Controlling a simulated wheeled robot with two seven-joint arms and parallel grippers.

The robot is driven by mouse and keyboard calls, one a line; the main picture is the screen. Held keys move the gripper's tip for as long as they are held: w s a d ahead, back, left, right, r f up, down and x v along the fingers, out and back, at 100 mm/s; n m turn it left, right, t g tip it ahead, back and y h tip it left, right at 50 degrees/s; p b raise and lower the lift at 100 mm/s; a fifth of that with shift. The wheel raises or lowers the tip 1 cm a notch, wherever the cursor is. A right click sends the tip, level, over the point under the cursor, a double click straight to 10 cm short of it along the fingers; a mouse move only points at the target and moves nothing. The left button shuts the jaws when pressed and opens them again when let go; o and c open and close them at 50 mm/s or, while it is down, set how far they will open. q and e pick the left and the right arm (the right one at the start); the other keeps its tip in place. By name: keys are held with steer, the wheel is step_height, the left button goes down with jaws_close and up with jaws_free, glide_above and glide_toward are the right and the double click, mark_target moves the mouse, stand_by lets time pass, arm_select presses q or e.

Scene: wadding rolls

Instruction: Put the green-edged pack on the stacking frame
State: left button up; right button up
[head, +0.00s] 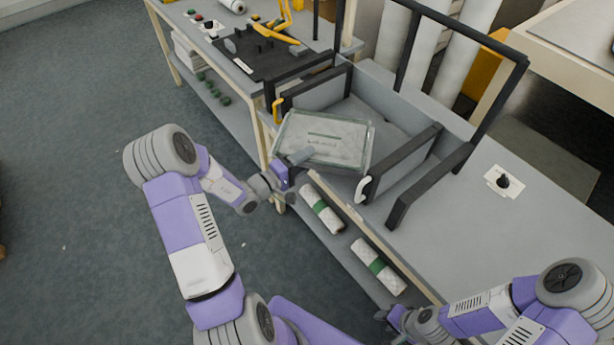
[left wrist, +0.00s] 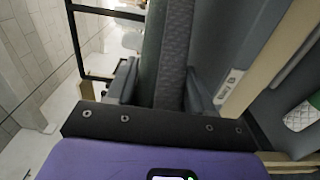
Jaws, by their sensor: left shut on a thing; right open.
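The green-edged pack (head: 325,138) is a pale, clear-wrapped flat block with green edges and a label on top. My left gripper (head: 297,160) is shut on its near left edge in the head view. The pack is at the front opening of the stacking frame (head: 402,154), which has black rails and grey panels. I cannot tell whether the pack touches the frame floor. In the left wrist view, a dark green strip and a grey textured strip rise from my gripper; which parts are pack is unclear. My right gripper (head: 395,318) is open and empty, low at the bottom edge.
The frame stands on a grey bench (head: 480,220). A white roll with a green band (head: 322,210) and another (head: 378,265) lie on the shelf below. A black knob on a white plate (head: 503,181) is right of the frame. A second table (head: 250,75) holds tools.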

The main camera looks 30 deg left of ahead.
arm_select(q)
step_height(320, 180, down, 7)
steer(key=b, duration=0.1)
steer(key=shift+b, duration=0.4)
steer(key=shift+f, duration=0.1)
steer(key=o, duration=1.1)
